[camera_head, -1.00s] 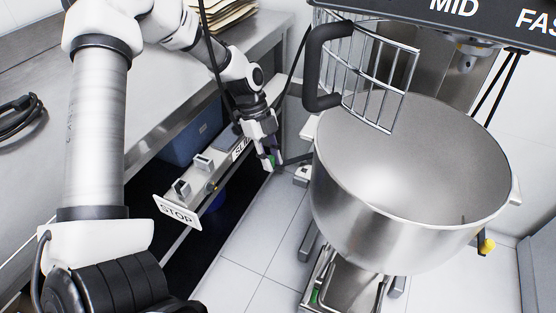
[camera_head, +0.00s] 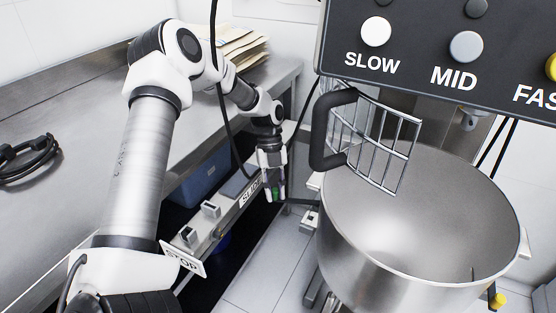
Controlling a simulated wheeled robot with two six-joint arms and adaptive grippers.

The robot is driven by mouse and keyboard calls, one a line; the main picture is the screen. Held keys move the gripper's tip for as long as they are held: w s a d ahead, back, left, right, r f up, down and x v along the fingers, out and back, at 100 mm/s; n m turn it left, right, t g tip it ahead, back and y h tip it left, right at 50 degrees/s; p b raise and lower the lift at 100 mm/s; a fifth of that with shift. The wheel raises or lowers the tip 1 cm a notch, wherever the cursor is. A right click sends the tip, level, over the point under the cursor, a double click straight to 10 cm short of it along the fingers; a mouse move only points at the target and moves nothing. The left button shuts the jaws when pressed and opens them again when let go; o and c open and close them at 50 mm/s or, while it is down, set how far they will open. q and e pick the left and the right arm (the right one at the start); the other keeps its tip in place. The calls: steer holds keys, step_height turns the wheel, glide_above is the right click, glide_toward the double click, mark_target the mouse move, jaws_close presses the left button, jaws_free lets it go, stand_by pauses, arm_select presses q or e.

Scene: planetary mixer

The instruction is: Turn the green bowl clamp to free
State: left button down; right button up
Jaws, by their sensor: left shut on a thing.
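The green clamp shows only as a small green patch (camera_head: 275,193) between the fingers of my left gripper (camera_head: 272,190). The gripper points down and is shut on it, to the left of the steel mixing bowl (camera_head: 420,215). The fingers hide most of the green part, so its turn angle cannot be told. My right gripper is not in view.
A wire guard with a black handle (camera_head: 322,130) stands over the bowl's left side. The control panel (camera_head: 400,70) hangs above the bowl. A steel counter (camera_head: 60,220) lies left, with STOP (camera_head: 185,262) and SLIDE (camera_head: 250,191) labels beside it.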

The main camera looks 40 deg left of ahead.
arm_select(q)
steer(key=shift+w+r, duration=0.1)
steer(key=c, duration=1)
jaws_free()
step_height(320, 180, up, 10)
